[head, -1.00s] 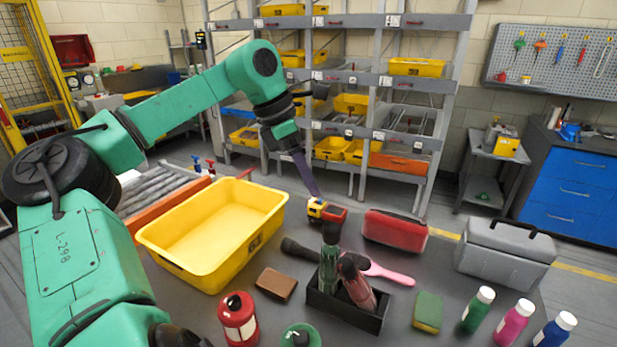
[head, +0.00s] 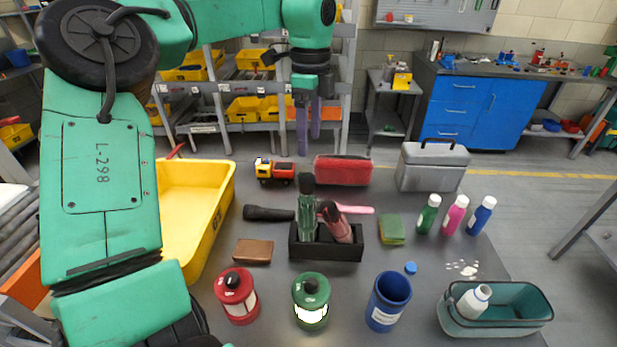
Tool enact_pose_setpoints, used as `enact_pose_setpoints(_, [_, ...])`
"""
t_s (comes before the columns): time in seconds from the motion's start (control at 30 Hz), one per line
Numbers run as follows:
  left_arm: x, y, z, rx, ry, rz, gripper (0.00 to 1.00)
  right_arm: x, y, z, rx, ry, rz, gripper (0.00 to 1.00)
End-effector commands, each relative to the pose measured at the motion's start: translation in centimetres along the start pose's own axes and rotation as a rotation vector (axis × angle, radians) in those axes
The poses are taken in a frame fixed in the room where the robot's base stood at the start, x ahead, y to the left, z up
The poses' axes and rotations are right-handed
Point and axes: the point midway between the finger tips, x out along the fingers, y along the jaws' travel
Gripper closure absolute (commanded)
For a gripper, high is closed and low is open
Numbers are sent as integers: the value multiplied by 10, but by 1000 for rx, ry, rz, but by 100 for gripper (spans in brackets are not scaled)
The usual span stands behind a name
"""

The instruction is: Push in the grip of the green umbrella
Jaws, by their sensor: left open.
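The green umbrella (head: 307,212) stands upright in the left part of a black open box (head: 326,248), its dark grip (head: 307,184) pointing up. A reddish umbrella (head: 338,224) leans in the same box, to its right. My left gripper (head: 308,130) hangs fingers down above and behind the box, near the far edge of the table. Its two purple fingers are apart, with nothing between them. It does not touch the green umbrella. My right gripper is not in view.
Around the box are a black flashlight (head: 268,213), brown wallet (head: 253,251), pink brush (head: 359,210), sponge (head: 391,229) and toy truck (head: 274,171). Red (head: 236,295) and green (head: 311,300) lanterns and a blue canister (head: 388,301) stand in front. A yellow crate (head: 222,220) is left.

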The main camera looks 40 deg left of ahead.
Motion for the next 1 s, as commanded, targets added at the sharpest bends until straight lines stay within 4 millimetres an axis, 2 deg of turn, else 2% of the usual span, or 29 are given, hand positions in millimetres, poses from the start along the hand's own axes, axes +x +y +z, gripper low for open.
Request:
enact_pose_setpoints(0.2, [57,1,1,2,2,5,21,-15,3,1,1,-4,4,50])
enact_pose_setpoints(0.4, [99,0,1,1,0,2,21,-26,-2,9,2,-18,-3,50])
enact_pose_setpoints(0.53, [110,0,1,0,1,-1,21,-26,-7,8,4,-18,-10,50])
enact_pose_setpoints(0.73, [111,0,1,0,1,-2,21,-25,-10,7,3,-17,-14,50])
enact_pose_setpoints(0.77, [111,0,1,0,1,-2,24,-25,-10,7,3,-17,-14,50])
enact_pose_setpoints(0.9, [111,0,1,1,1,-2,78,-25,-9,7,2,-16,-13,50])
enact_pose_setpoints(0.97, [111,0,1,1,1,-2,100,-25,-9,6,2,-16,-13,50])
enact_pose_setpoints(1.0, [111,0,1,1,1,-2,100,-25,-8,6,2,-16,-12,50])
